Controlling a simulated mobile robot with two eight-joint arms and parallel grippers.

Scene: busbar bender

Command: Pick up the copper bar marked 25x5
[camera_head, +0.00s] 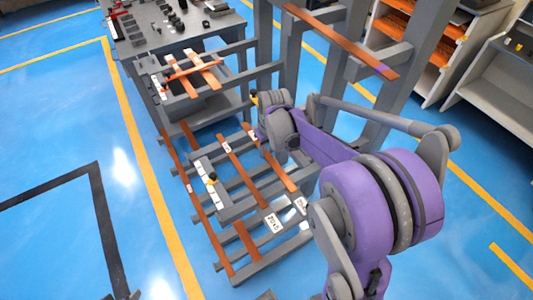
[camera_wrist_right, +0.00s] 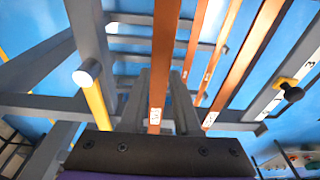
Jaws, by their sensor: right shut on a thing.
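My right gripper (camera_head: 261,134) is at the far end of a copper bar (camera_head: 276,165) on the lower rack in the head view. In the right wrist view, my right gripper's grey fingers (camera_wrist_right: 158,88) are shut on a copper bar (camera_wrist_right: 165,45), with a small white label near its end. The label is too small to read, so I cannot tell whether it says 25x5. I cannot tell whether the bar still rests on the rack. My left gripper is not in view.
Other copper bars lie on the grey rack (camera_head: 232,212), including one (camera_head: 243,170) left of the gripper. A white tag (camera_head: 273,223) seems to read 20x5. Grey posts (camera_head: 290,50) and a slanted upper bar (camera_head: 340,40) stand close behind. Blue floor is open at left.

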